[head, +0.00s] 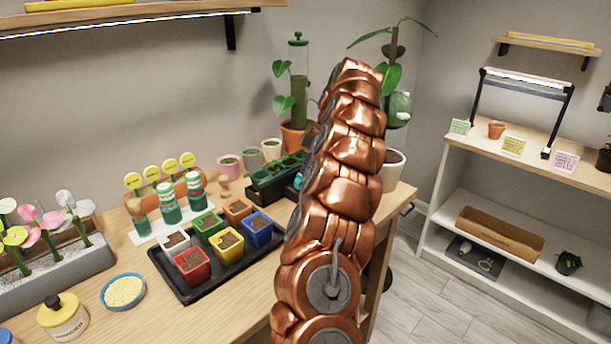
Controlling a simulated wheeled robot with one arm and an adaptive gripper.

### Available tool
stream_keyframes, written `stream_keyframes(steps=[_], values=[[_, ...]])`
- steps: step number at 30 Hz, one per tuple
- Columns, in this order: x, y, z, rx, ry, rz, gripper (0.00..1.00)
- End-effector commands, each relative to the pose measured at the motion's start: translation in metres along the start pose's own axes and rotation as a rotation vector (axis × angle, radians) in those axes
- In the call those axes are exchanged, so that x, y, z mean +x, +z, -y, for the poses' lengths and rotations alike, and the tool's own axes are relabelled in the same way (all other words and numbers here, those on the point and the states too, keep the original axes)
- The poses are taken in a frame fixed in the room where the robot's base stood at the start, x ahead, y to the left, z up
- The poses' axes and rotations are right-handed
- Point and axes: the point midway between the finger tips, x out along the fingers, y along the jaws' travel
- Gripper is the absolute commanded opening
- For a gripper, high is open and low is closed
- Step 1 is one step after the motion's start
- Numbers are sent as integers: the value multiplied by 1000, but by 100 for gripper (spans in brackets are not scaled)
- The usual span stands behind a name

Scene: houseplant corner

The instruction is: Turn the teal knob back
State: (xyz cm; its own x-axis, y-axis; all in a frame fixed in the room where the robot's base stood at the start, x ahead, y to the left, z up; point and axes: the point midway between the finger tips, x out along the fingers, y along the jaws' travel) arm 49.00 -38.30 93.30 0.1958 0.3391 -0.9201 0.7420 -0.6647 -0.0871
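A small teal part (298,181), which looks like the teal knob, shows at the right end of a dark green and black box (266,184) on the wooden table. My copper arm rises just to the right of it and hides part of that end, so I cannot tell which way the knob is turned. My gripper's fingers are not visible; the arm's far end seems to be behind its own links.
A black tray (183,293) of colored pots stands in front of the box. Potted climbing plants (294,136) stand behind it, close to my arm. A white shelf unit (440,196) stands at right, across open floor (432,285).

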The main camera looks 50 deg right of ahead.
Motion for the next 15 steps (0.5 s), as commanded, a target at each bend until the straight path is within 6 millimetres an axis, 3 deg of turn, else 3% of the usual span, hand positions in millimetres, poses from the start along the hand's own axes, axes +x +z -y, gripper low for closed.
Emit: stream_keyframes(steps=[11, 12, 15], values=[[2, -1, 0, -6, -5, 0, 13], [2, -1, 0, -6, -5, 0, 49], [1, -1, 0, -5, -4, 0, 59]])
